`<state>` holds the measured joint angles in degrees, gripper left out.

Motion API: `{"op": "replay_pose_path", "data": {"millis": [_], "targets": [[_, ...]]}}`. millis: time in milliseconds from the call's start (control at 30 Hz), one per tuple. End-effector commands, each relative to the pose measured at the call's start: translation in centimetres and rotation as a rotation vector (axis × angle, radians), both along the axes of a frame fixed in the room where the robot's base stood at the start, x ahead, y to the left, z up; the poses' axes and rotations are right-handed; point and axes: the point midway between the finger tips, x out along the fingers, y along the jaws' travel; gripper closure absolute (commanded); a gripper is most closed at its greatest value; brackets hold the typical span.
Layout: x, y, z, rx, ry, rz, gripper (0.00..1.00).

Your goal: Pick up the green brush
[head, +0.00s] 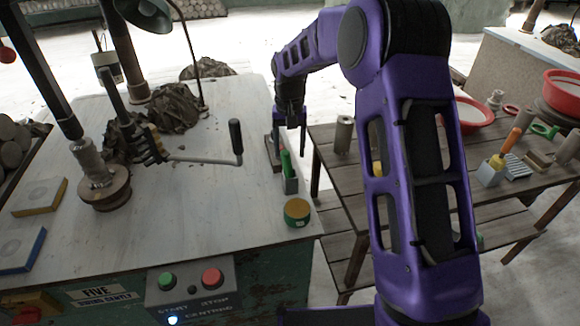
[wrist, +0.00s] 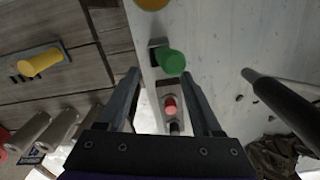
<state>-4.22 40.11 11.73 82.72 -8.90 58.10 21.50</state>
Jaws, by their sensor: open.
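The green brush (head: 286,162) stands upright, handle up, in a small grey holder (head: 291,185) near the right edge of the white-topped bench. In the wrist view, the rounded end of the green brush (wrist: 173,62) shows just beyond my fingertips, slightly right of the middle between them. The dark edge of its holder (wrist: 157,44) shows there too. My gripper (head: 291,124) is above and behind the brush in the head view, pointing down. In the wrist view, my gripper (wrist: 161,77) is open with nothing held. The brush's lower part is hidden in the holder.
A grey block with a red knob (wrist: 170,106) lies between my fingers' lines of sight, beside the brush holder. A round green tin (head: 297,212) stands nearer the bench front. A crank handle (head: 237,142) rises to the left. A wooden table (head: 345,180) stands right.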

Motion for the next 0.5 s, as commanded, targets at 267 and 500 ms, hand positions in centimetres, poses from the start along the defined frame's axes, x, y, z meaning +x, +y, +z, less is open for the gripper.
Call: {"op": "replay_pose_path", "data": {"millis": [267, 500], "targets": [[-0.2, -0.1, -3.7, 0.0, 0.003, 0.0, 0.33], [-0.1, -0.1, -5.2, 0.001, -0.001, 0.0, 0.33]]}}
